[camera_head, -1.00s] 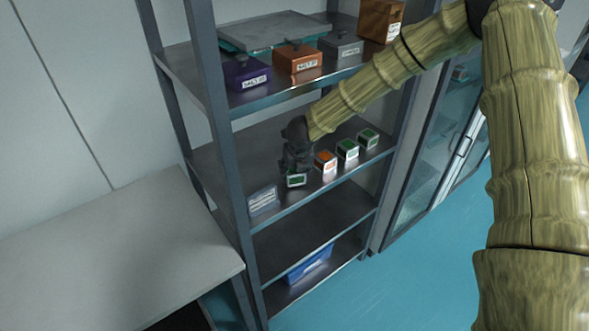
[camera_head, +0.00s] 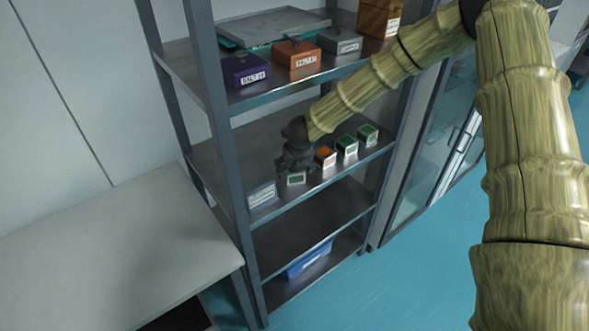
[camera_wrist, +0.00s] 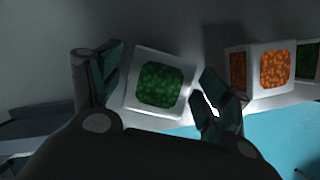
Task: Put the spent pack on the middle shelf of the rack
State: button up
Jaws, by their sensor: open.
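The rack's middle shelf (camera_head: 228,153) bears a row of small packs. A green-faced pack (camera_head: 296,179) stands at the left of the row, right below my gripper (camera_head: 288,172). In the wrist view this green pack (camera_wrist: 160,84) lies between the two spread fingers of my gripper (camera_wrist: 155,95), slightly turned, with a gap on the left side. My gripper is open. An orange-faced pack (camera_head: 325,157) stands just to the right, and it also shows in the wrist view (camera_wrist: 275,68). Two more green-faced packs (camera_head: 347,146) (camera_head: 368,134) stand farther right. No mark tells me which pack is spent.
A small labelled plate (camera_head: 262,195) stands at the shelf's left front. The upper shelf carries purple (camera_head: 246,71), orange (camera_head: 297,55) and grey (camera_head: 340,41) boxes. A blue bin (camera_head: 309,260) is on the bottom shelf. A pale table (camera_head: 110,255) stands left of the rack.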

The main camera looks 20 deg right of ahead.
jog(key=shift+r, duration=0.2)
jog(key=shift+s+r, duration=0.15)
jog(key=shift+r, duration=0.2)
jog(key=b+v, duration=0.1)
jog(key=v, duration=0.3)
jog(key=shift+b, duration=0.35)
jog(key=s+b, duration=0.4)
jog(key=s, duration=0.8)
jog(key=shift+a, duration=0.25)
jog(key=s+d+f+n+g+h, duration=0.1)
jog(key=s+f+n, duration=0.5)
jog(key=f+n, duration=0.3)
jog(key=s+f+n, duration=0.6)
jog(key=f+n, duration=0.2)
jog(key=f, duration=0.3)
jog(key=s+f+n+g, duration=0.1)
jog(key=s+f+n, duration=0.2)
jog(key=s+n, duration=0.3)
jog(key=s+f+n+g, duration=0.1)
jog(key=s+f+n, duration=0.3)
jog(key=s+n, duration=0.2)
jog(key=s+f+n+g+y, duration=0.1)
jog(key=s+f+n, duration=0.3)
jog(key=s+n, duration=0.3)
jog(key=s, duration=0.3)
jog(key=shift+f, duration=0.2)
